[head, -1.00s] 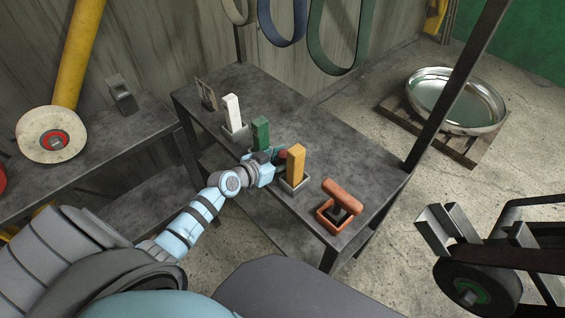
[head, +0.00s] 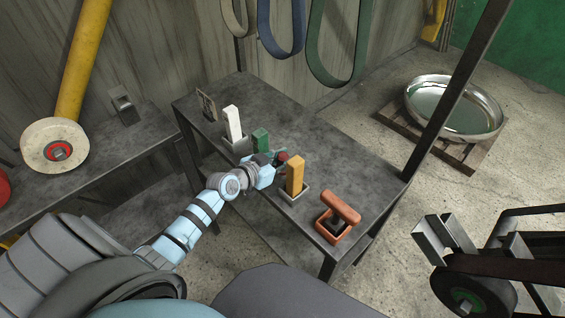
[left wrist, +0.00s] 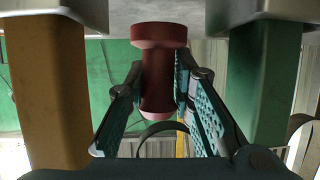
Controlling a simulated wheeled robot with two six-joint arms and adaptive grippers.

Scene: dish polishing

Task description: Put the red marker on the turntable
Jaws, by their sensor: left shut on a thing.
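The red marker (left wrist: 160,70), a spool shape with wide ends, is between the fingers of my left gripper (left wrist: 160,100) in the left wrist view. The gripper is shut on it. In the head view my left gripper (head: 275,166) is over the workbench between the green bar and the yellow bar, and only a small part of the red marker (head: 282,156) shows. I cannot tell whether the marker touches the bench top. I cannot make out a turntable for certain. My right gripper is not in view.
The bench (head: 345,160) also carries a white bar (head: 232,123), the green bar (head: 261,139), the yellow bar (head: 295,175) and an orange-handled tool (head: 338,215). A metal dish (head: 454,107) lies on a pallet. A buffing wheel (head: 55,145) is at left.

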